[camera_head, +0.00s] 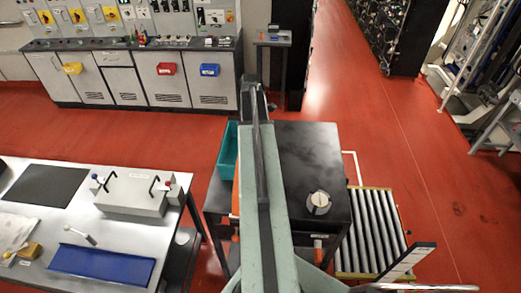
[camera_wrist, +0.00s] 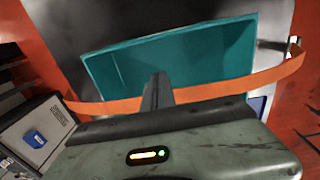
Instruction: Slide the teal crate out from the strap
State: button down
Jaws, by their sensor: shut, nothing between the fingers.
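The teal crate (camera_wrist: 205,55) is an open box on a dark table top in the wrist view; its interior looks empty where I can see it. An orange strap (camera_wrist: 245,88) runs across its near side, spanning from left to right. My gripper (camera_wrist: 158,90) is shut and empty, in front of the crate and overlapping the strap in the picture; whether it touches either, I cannot tell. In the head view, the teal crate (camera_head: 228,150) shows at the left of the black table, partly hidden by my arm. A piece of the orange strap (camera_head: 235,195) shows beside my arm.
The black table (camera_head: 310,160) carries a round metal weight (camera_head: 319,202). A roller conveyor (camera_head: 375,230) stands right of it. A steel workbench (camera_head: 60,215) with a grey box (camera_head: 140,192) and blue tray (camera_head: 100,264) is at left.

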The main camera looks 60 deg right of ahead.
jog(key=f+b, duration=1)
jog(key=shift+s+a+f+b, duration=0.15)
jog(key=shift+a+f+b, duration=0.1)
jog(key=shift+f+b, duration=0.1)
jog(key=s, duration=0.1)
jog(key=s+d, duration=0.2)
jog(key=shift+s+r+p, duration=0.1)
jog(key=shift+r+p, duration=0.15)
jog(key=shift+p, duration=0.1)
jog(key=shift+s, duration=0.15)
jog(key=shift+a+r, duration=0.1)
